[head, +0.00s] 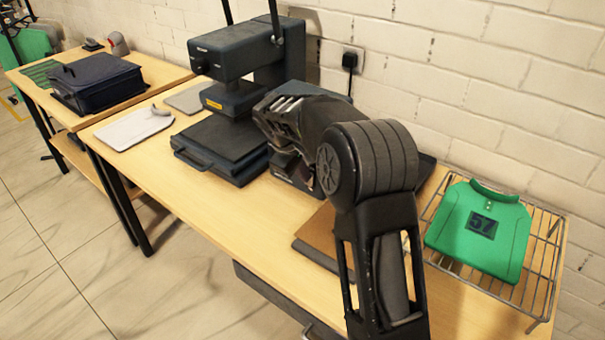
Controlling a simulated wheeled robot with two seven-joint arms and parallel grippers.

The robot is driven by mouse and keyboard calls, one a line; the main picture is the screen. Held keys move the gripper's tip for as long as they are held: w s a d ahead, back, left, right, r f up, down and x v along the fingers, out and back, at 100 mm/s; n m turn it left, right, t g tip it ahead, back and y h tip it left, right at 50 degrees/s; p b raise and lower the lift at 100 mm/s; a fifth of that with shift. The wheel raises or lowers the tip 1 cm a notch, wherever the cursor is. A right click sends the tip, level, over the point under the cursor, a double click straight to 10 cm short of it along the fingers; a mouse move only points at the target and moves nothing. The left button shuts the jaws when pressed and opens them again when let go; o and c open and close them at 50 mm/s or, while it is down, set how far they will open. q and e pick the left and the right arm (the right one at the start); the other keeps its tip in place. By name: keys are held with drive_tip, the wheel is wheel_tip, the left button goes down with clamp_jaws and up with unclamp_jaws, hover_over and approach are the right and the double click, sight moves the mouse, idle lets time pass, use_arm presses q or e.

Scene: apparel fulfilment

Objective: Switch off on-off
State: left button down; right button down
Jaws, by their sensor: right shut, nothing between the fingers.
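A dark heat press (232,50) stands on the wooden table, with its upper head raised above a flat lower platen (222,145). A dark box-like part of the press (305,93) sits at its right, partly behind my right gripper. I cannot make out an on-off switch; my right gripper and arm cover part of this area. My right gripper (290,135) is shut and empty, in front of the right side of the press. I cannot tell whether it touches the press. My left gripper is not in view.
A black plug (349,61) sits in a wall socket behind the press. A green folded shirt (480,230) lies on a wire rack (540,290) at the right. A light folded garment (130,130) lies left of the press. A second table holds a dark bag (97,80).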

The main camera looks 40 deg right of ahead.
drive_tip(key=shift+d+r, duration=0.1)
drive_tip(key=shift+r, duration=0.05)
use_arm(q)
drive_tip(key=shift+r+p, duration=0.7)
use_arm(e)
drive_tip(key=shift+r, duration=0.7)
